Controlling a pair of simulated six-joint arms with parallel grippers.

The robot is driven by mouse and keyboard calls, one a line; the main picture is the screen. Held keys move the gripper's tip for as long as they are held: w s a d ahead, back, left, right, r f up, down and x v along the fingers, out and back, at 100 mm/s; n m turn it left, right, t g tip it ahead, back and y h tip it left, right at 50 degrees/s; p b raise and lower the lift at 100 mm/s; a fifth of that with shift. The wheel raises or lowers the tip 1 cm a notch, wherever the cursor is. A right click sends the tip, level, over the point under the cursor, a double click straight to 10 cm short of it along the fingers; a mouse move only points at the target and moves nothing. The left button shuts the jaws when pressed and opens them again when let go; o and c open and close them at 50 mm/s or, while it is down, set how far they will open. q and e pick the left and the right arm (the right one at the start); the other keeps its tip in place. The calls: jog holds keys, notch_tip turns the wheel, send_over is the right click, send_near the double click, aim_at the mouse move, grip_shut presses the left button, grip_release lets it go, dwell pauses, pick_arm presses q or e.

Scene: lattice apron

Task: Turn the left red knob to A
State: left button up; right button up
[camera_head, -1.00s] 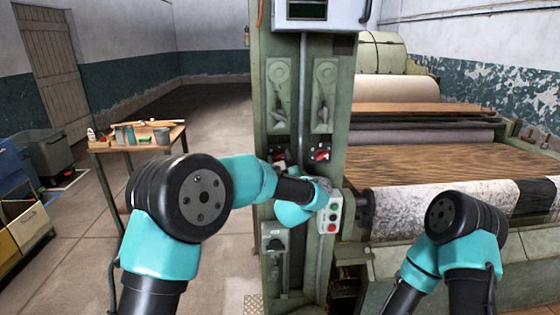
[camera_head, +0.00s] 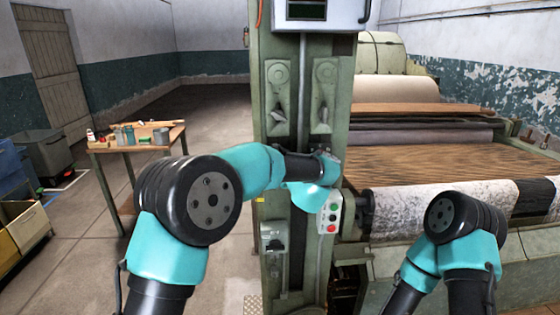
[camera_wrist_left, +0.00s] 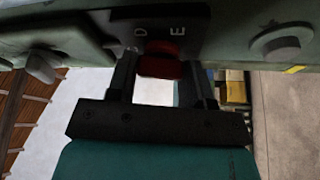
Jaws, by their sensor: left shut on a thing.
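A red knob (camera_wrist_left: 160,66) shows near the top middle of the left wrist view, on a dark plate with the letters D and E beside it. My left gripper (camera_wrist_left: 159,74) is shut on this knob, with one dark finger on each side. In the head view my left arm and wrist cross in front of the green column (camera_head: 262,75) and hide the knob area, so which of the two knobs is held cannot be told there. The letter A is not visible. My right arm is at the lower right, its gripper out of sight.
A small button box (camera_head: 331,212) with red and green buttons sits just below my left wrist. Two grey levers stand above it on the column. The roller machine (camera_head: 450,160) fills the right. A cluttered table (camera_head: 100,150) stands at the left.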

pick_arm(q)
jog(key=n+g+h, duration=0.1)
jog(key=n+h, duration=0.2)
jog(key=n, duration=0.4)
jog(key=n+g+h, duration=0.1)
jog(key=n+h, duration=0.2)
jog(key=n, duration=0.3)
jog(key=n+g+h, duration=0.1)
jog(key=n+h, duration=0.3)
jog(key=n, duration=0.3)
jog(key=shift+a+r+n, duration=0.15)
jog(key=shift+n, duration=0.15)
dwell(0.4)
dwell(0.5)
jog(key=o, duration=0.9)
jog(key=shift+s, duration=0.1)
jog(key=v, duration=1.7)
jog(key=shift+s+a+r, duration=0.1)
jog(key=shift+a+r, duration=0.05)
